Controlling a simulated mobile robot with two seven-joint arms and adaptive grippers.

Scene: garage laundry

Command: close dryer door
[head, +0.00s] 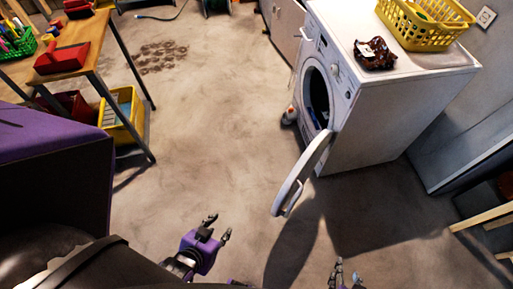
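The white dryer (385,118) stands at the upper right, its front facing left. Its round door (300,176) is swung wide open and sticks out toward the lower left, seen nearly edge-on. The dark drum opening is exposed, with something blue partly visible inside. My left gripper (219,227) is purple and dark grey, at the lower middle, left of the door and apart from it. Its fingers are spread with nothing between them. My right gripper (347,273) shows only its fingertips at the bottom edge, below and right of the door. They are apart and hold nothing visible.
A yellow basket (426,25) and a crumpled brown item (374,53) sit on the dryer. A small bottle (289,114) stands on the floor by its front. A workbench (75,58) with bins is at the upper left. The concrete floor between is mostly clear.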

